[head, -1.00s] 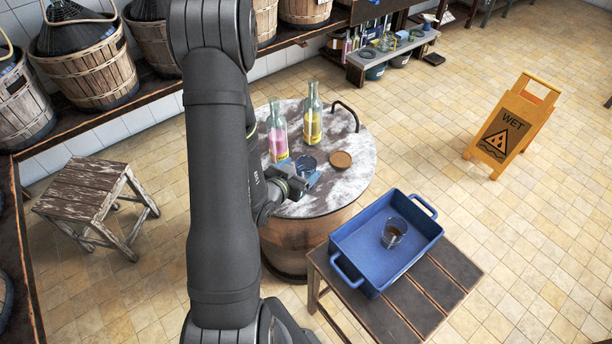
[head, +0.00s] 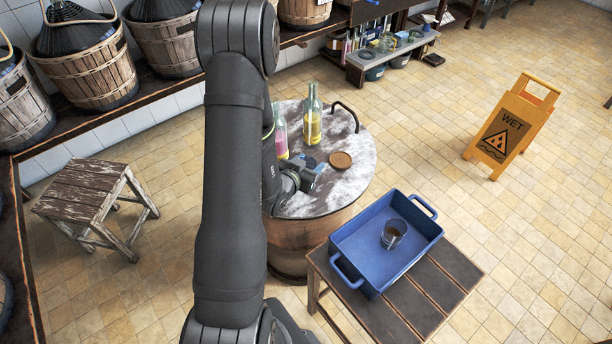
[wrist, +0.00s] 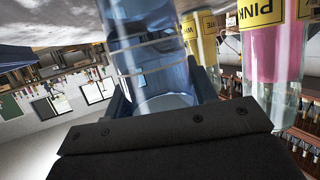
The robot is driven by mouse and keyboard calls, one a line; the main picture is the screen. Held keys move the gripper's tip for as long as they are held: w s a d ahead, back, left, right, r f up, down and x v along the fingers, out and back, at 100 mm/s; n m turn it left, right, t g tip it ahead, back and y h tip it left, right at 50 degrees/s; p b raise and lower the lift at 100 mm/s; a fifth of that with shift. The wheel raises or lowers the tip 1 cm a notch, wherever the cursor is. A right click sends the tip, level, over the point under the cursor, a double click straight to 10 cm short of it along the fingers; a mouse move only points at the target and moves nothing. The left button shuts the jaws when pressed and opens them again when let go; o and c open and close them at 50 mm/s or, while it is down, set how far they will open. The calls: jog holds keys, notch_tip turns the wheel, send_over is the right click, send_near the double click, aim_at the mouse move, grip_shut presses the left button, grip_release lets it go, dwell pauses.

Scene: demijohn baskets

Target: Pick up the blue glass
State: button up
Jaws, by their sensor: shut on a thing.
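The blue glass (wrist: 152,58) fills the middle of the wrist view, clear blue with lighter bands, and stands between the two fingers. My gripper (wrist: 162,88) is shut on it. In the head view my gripper (head: 308,168) is over the round table (head: 330,196), near its front. There the glass is mostly hidden by the gripper, and I cannot tell whether it touches the tabletop.
A pink bottle (head: 281,138) and a yellow bottle (head: 312,122) stand behind the gripper. A brown round coaster (head: 340,160) lies to its right. A blue tray (head: 345,246) holding a glass of brown liquid (head: 393,235) sits on a wooden stool (head: 412,300) at front right.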

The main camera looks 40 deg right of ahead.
jog(key=shift+r, duration=0.1)
jog(key=shift+r, duration=0.45)
jog(key=s+d+r, duration=0.2)
jog(key=s+r, duration=0.8)
jog(key=s, duration=0.1)
jog(key=shift+s, duration=0.25)
